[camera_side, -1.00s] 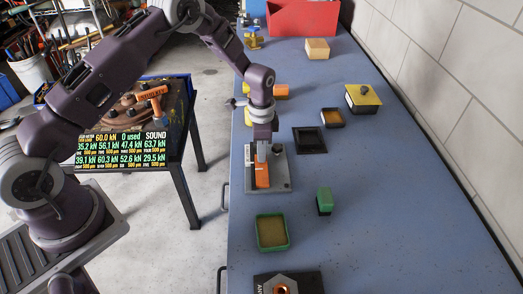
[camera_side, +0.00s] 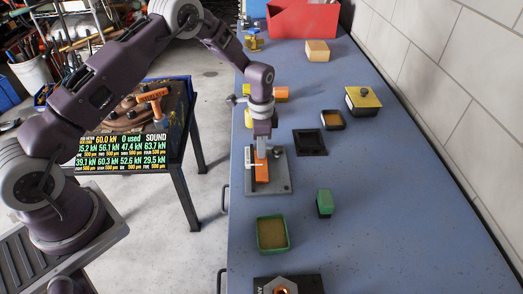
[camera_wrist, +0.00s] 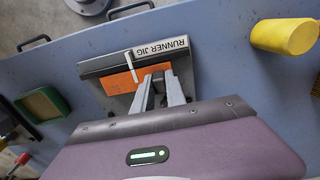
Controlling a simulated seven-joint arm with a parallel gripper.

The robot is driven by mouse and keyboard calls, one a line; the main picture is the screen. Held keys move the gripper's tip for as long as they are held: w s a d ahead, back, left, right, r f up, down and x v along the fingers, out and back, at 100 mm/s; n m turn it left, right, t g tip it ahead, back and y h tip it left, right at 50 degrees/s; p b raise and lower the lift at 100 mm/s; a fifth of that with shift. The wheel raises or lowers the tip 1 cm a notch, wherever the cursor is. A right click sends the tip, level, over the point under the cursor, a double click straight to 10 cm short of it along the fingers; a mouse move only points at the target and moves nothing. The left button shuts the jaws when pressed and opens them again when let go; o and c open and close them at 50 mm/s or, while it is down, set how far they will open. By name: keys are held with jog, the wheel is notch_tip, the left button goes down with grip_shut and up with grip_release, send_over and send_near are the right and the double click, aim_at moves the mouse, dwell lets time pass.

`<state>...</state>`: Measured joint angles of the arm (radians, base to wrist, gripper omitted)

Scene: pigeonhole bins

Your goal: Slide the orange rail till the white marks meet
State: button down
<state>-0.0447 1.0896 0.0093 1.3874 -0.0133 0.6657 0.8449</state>
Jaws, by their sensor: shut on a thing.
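The orange rail (camera_side: 261,174) lies in a grey jig plate (camera_side: 281,180) on the blue bench. My gripper (camera_side: 262,152) points down over the jig and is shut on the far end of the rail. In the wrist view, my gripper's two fingers (camera_wrist: 160,80) are around a part at the right end of the orange rail (camera_wrist: 117,83). The jig's label strip (camera_wrist: 160,47) reads RUNNER JIG. A white mark (camera_wrist: 130,62) crosses the dark strip down to the rail.
A green tray (camera_side: 287,235) and a green block (camera_side: 324,202) lie nearer the camera. A black tray (camera_side: 324,142) is right of the jig.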

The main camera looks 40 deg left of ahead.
jog(key=c, duration=1.4)
grip_release()
jog(key=shift+o, duration=0.2)
jog(key=shift+r, duration=0.1)
notch_tip(320, 180, up, 7)
jog(key=shift+f, duration=0.1)
